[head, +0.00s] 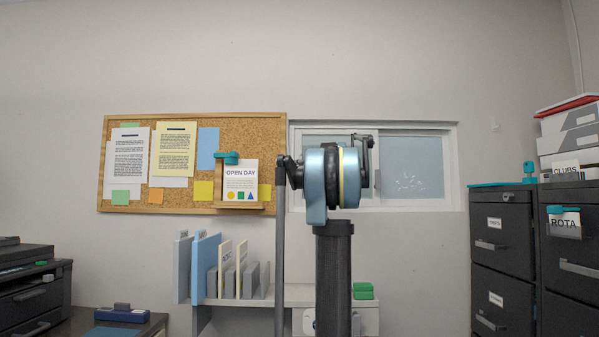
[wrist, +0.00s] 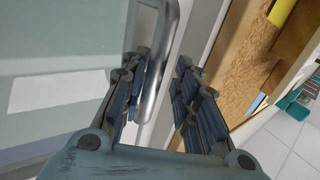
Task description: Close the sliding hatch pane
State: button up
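The hatch is a white-framed window (head: 452,150) in the wall, right of the corkboard. A white-framed pane (head: 310,138) shows in its left part, largely behind my arm. In the wrist view the pane's glass (wrist: 60,45) fills the left side, with a bright metal bar handle (wrist: 158,65) along its edge. My gripper (wrist: 163,70) has its fingers apart, one on each side of the handle. The bar runs close to the left finger, and a gap shows to the right finger. Contact cannot be told. In the head view my arm hides the gripper.
The corkboard (head: 270,130) adjoins the hatch on the left; its wooden edge (wrist: 235,65) is close to my right finger. A low shelf (head: 295,293) with folders stands below. Dark filing cabinets (head: 502,230) stand at right, and a copier (head: 30,290) at left.

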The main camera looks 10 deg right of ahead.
jog(key=shift+d, duration=0.2)
jog(key=shift+s+d, duration=0.15)
jog(key=shift+s, duration=0.05)
jog(key=v, duration=1.1)
jog(key=shift+s, duration=0.15)
jog(key=shift+f, duration=0.1)
